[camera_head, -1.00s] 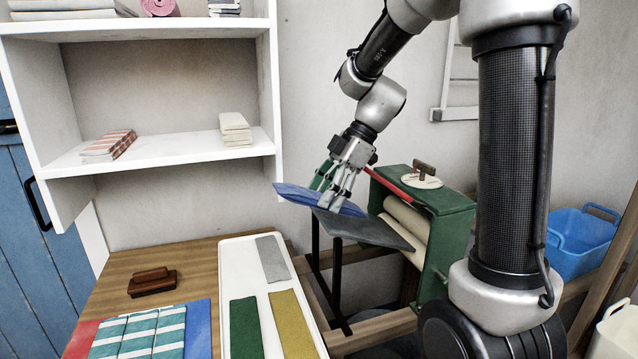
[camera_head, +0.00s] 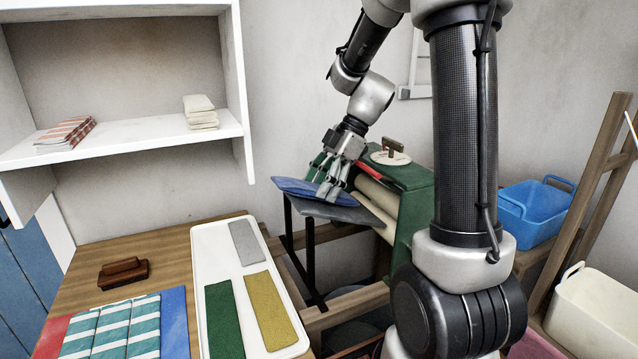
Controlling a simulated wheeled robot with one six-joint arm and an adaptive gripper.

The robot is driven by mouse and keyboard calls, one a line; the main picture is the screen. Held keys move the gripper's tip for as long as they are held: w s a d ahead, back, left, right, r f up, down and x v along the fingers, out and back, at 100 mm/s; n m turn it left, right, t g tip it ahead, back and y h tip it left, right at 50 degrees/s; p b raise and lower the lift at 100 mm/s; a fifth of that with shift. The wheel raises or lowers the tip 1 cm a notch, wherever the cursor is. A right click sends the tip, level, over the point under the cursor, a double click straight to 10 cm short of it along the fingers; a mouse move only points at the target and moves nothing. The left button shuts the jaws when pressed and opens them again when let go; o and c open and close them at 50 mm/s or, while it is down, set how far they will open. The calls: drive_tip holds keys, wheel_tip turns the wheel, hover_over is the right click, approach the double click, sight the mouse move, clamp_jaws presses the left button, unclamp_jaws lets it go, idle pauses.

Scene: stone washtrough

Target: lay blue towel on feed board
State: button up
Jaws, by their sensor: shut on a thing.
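The blue towel (camera_head: 296,188) is a flat folded piece held in my gripper (camera_head: 327,187), which is shut on it. The towel lies level over the left part of the grey feed board (camera_head: 352,214). It looks very close to the board or touching it; I cannot tell which. Its left end reaches past the board's left edge. The board stands on dark legs in front of the pale rollers (camera_head: 378,194) of the green mangle (camera_head: 413,205). My fingers hide part of the towel and of the board's back.
A white tray (camera_head: 214,240) with grey, green and yellow cloths lies on the wooden table (camera_head: 180,250) at left, beside striped cloth and a brown brush (camera_head: 124,272). A blue basket (camera_head: 532,215) and a cream tub (camera_head: 590,312) stand at right. A white shelf (camera_head: 120,143) hangs above.

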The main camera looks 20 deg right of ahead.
drive_tip(key=o, duration=1.4)
drive_tip(key=shift+c, duration=0.2)
drive_tip(key=v, duration=1.2)
drive_tip(key=s+f+m+t+h, duration=0.2)
drive_tip(key=s+m+t+h, duration=0.2)
drive_tip(key=s+m, duration=1.4)
drive_tip(key=s+h, duration=0.2)
drive_tip(key=shift+h, duration=0.3)
